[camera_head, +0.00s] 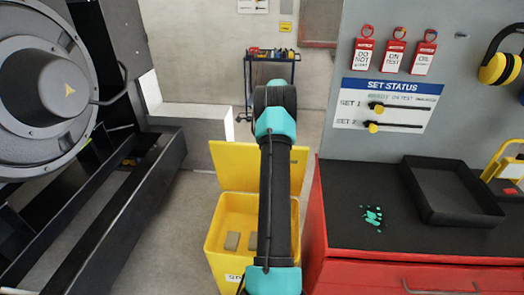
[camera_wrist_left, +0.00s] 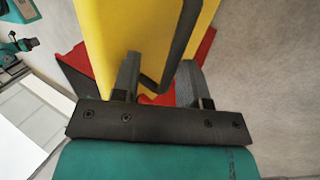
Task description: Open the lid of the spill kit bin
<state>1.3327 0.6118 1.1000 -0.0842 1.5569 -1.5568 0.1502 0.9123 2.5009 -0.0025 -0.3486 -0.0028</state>
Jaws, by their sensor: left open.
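The yellow spill kit bin (camera_head: 208,249) stands on the floor left of the red cabinet. Its lid (camera_head: 228,162) is raised at the back, so the bin's inside shows, with grey blocks (camera_head: 232,241) in it. My arm crosses in front of the bin and lid and hides their middle; the gripper does not show in the head view. In the left wrist view my left gripper (camera_wrist_left: 158,78) is open, with a yellow panel (camera_wrist_left: 120,25) with a dark edge, seemingly the lid, at its fingers. I cannot tell whether they touch. My right gripper is not in view.
The red cabinet (camera_head: 345,272) stands close on the right, with a black tray (camera_head: 450,192) and a green spill (camera_head: 372,216) on top. A dark frame (camera_head: 105,215) with a large machine is on the left. A tool cart (camera_head: 272,72) stands behind; floor is clear left of the bin.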

